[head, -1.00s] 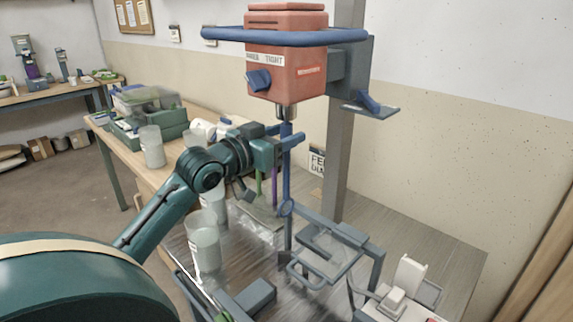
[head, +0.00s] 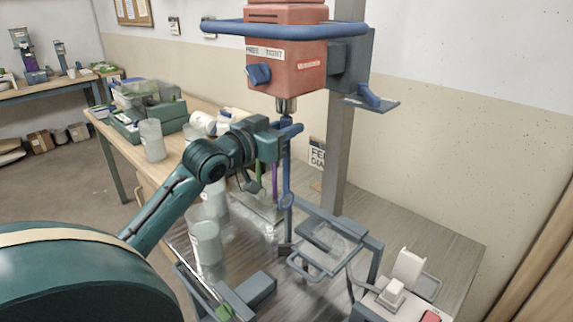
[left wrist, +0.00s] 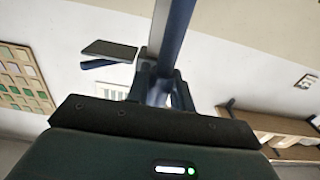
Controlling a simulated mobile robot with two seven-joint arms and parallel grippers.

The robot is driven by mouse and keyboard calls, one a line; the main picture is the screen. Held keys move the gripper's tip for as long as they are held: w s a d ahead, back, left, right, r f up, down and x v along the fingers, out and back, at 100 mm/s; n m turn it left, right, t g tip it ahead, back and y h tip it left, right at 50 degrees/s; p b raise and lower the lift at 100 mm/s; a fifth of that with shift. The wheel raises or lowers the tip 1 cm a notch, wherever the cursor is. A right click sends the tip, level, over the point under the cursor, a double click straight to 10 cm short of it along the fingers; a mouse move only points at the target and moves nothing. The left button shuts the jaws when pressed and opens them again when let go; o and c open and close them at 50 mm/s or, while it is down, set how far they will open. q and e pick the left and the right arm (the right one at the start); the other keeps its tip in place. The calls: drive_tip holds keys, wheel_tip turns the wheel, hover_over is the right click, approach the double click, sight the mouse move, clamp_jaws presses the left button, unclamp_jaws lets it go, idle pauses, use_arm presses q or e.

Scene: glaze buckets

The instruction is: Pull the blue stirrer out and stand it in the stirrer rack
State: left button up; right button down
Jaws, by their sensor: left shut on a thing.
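The blue stirrer (head: 287,175) hangs upright below the chuck (head: 286,103) of the red mixer (head: 287,65), with a ring at its lower end. My left gripper (head: 286,136) is shut on its upper shaft, just below the chuck. In the left wrist view the blue stirrer (left wrist: 178,30) runs up from between the fingers (left wrist: 158,88). Whether its top is clear of the chuck is hard to tell. A green stirrer (head: 258,174) and a purple stirrer (head: 275,180) stand behind my gripper, apparently in the stirrer rack (head: 262,209), which is partly hidden. My right gripper is not in view.
Translucent buckets (head: 206,243) stand left of the stirrer on the bench. A grey frame with a clear plate (head: 330,245) stands right of it. The mixer's post (head: 336,150) rises behind. A white device (head: 392,294) is at front right. Bare bench (head: 440,250) lies at right.

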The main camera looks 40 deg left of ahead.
use_arm(q)
drive_tip(key=shift+f, duration=0.3)
clamp_jaws()
drive_tip(key=shift+f+b, duration=0.8)
drive_tip(key=shift+f, duration=0.65)
drive_tip(key=shift+s, duration=0.1)
drive_tip(key=s, duration=1)
drive_tip(key=shift+s+a, duration=0.4)
drive_tip(key=shift+a, duration=0.05)
idle(0.6)
drive_tip(key=shift+s, duration=0.1)
